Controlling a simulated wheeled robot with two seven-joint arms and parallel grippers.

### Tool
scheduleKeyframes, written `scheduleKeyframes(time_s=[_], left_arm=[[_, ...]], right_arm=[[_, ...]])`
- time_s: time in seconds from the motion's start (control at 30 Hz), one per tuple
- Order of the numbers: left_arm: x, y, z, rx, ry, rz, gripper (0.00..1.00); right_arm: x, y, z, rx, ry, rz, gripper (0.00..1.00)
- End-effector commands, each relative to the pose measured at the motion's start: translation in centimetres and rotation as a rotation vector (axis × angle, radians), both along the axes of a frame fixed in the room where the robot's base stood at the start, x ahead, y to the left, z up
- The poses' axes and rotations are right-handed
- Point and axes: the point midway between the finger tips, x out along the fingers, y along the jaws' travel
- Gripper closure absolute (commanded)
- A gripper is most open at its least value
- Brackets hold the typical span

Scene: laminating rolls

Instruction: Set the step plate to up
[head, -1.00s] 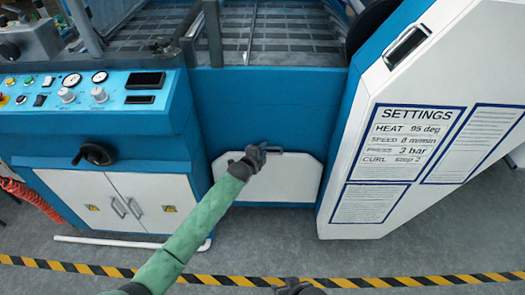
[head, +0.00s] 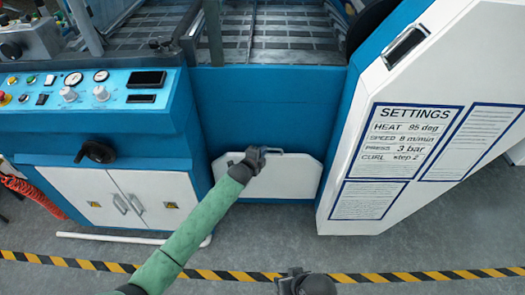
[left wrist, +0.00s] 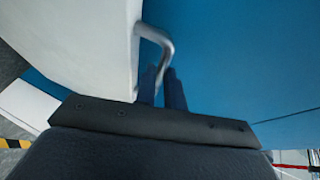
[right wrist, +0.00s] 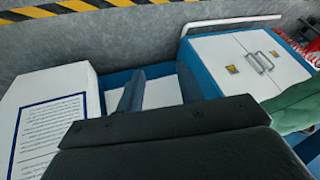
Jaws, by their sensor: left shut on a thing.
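The step plate (head: 285,181) is a white panel with cut corners, low in the middle of the blue machine front. Its grey metal handle (head: 272,151) is at its upper edge. My left gripper (head: 256,157) is shut on this handle. In the left wrist view the fingers (left wrist: 163,88) meet at the handle bar (left wrist: 158,40), beside the white plate (left wrist: 85,45). I cannot tell the plate's exact tilt. My right gripper (head: 293,280) is low in the head view, apart from the plate. Its fingers (right wrist: 160,92) are spread and empty in the right wrist view.
A white side panel with a settings sheet (head: 410,143) stands at the right. A control panel (head: 85,92) and white cabinet doors (head: 125,198) are at the left. A white bar (head: 110,238) lies along the floor there. Striped tape (head: 210,276) crosses the grey floor.

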Motion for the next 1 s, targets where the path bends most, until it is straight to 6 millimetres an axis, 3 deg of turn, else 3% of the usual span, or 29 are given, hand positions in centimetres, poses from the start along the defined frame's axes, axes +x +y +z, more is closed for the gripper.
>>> scheduleKeyframes(time_s=[0.03,0.07,0.17,0.53,1.0], left_arm=[[-0.1,0.0,-0.3,0.002,0.005,0.0,1.0],[-0.1,0.0,-0.3,0.002,0.005,0.0,0.85],[-0.1,0.0,-0.3,0.002,0.005,0.0,0.67],[-0.5,0.3,-0.1,0.001,0.003,0.001,0.67],[-6.0,2.9,1.6,0.003,0.003,0.0,0.67]], right_arm=[[0.0,0.0,0.0,0.0,0.0,0.0,0.64],[0.0,0.0,0.0,0.0,0.0,0.0,0.64],[0.0,0.0,0.0,0.001,0.0,0.0,0.64],[-0.1,0.1,-0.1,0.002,-0.002,0.0,0.64],[0.0,0.2,-2.2,0.003,-0.008,-0.005,0.64]])
